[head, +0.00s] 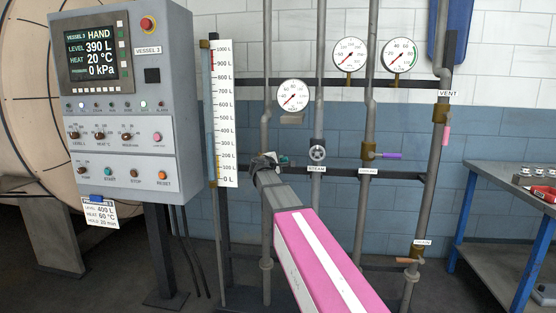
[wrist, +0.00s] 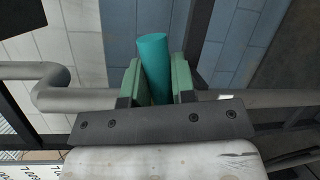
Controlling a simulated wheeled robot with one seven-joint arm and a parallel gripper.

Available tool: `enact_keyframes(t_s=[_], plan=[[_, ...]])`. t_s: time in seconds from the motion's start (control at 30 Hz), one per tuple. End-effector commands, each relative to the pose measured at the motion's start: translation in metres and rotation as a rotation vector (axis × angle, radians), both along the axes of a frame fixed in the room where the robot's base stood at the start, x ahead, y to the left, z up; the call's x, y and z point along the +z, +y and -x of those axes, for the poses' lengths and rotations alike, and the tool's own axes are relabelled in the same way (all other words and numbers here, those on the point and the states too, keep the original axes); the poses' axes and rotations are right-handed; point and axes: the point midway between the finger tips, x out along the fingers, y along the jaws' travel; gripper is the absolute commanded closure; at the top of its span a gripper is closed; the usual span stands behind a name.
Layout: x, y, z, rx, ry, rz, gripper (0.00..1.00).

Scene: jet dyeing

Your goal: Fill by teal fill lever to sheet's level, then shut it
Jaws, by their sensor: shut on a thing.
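The teal fill lever (wrist: 153,68) stands between the green finger pads of my gripper (wrist: 157,85) in the wrist view. My gripper is shut on it. In the head view my gripper (head: 266,160) is at the left vertical pipe, and a bit of the teal lever (head: 283,159) shows beside it; the valve body is mostly hidden. The control panel screen (head: 90,55) reads HAND, level 390 L, heat 20 °C, pressure 0 kPa. The sheet (head: 100,213) below the panel reads level 400 L, heat 60 °C, hold 20 min.
A level scale (head: 226,115) stands left of the pipes. Right of my gripper are the steam handwheel (head: 317,153), a purple lever (head: 388,155), a pink vent lever (head: 446,136) and an orange drain lever (head: 408,261). A blue-legged bench (head: 509,225) stands at the right.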

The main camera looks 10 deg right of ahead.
Motion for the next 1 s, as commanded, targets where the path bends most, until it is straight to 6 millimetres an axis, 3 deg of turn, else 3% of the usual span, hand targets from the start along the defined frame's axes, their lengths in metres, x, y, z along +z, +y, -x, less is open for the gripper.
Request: enact_keyframes(t_s=[0.43,1.0], plan=[[-0.023,-0.004,0.002,-0.001,-0.078,-0.242,1.00],[-0.028,-0.003,0.002,-0.002,-0.094,-0.295,1.00]])
